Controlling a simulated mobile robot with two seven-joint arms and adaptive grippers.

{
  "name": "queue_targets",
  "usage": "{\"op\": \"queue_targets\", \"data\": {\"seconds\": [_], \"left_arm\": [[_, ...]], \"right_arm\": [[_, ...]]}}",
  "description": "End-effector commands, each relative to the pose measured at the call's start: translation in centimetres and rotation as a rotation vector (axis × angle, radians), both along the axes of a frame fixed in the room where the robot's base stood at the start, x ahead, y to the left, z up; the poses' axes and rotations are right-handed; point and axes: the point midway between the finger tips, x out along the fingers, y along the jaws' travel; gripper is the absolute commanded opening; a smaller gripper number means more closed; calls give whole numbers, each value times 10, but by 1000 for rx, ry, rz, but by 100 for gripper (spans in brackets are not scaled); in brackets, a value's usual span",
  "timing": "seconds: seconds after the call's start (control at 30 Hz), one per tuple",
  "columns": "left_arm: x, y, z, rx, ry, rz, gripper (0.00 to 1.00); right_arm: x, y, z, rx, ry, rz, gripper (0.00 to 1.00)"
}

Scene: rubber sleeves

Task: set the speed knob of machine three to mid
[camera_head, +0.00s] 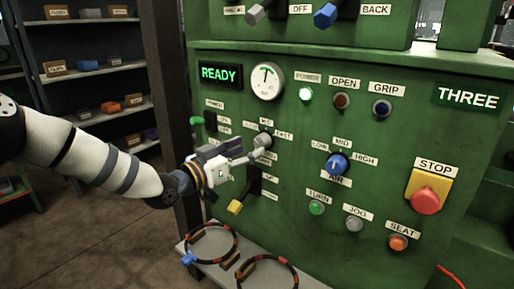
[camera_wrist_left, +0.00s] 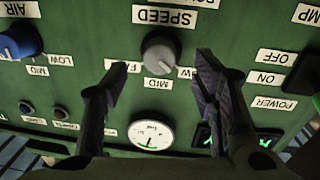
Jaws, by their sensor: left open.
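The speed knob (camera_head: 263,141) is a grey knob on the green front of machine three, with a MID label above it and a FAST label to its right. In the left wrist view, which is upside down, the speed knob (camera_wrist_left: 160,52) sits beside the SPEED label. My left gripper (camera_head: 246,156) is just in front of the knob in the head view. In the wrist view its two fingers (camera_wrist_left: 160,75) are spread on either side of the knob, with visible gaps. My right gripper is not in view.
A blue AIR knob (camera_head: 337,164) is to the right of the speed knob, and a red STOP button (camera_head: 425,200) is further right. A yellow-tipped lever (camera_head: 235,207) sticks out below my gripper. A shelf (camera_head: 275,272) with ringed sleeves is below.

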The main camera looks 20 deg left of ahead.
Motion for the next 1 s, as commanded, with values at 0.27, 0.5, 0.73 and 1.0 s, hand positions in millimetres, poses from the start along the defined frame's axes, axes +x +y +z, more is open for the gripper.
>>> {"op": "queue_targets", "data": {"seconds": [0.27, 0.5, 0.73, 1.0], "left_arm": [[40, -18, -3, 1, 4, 0, 54], [43, -20, 0, -1, 2, 0, 54], [43, -20, 0, -1, 2, 0, 13], [43, -20, 0, 10, -1, 0, 5]], "right_arm": [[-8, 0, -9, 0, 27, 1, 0], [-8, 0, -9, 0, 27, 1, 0], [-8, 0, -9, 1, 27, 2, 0], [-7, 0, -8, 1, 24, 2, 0]]}}
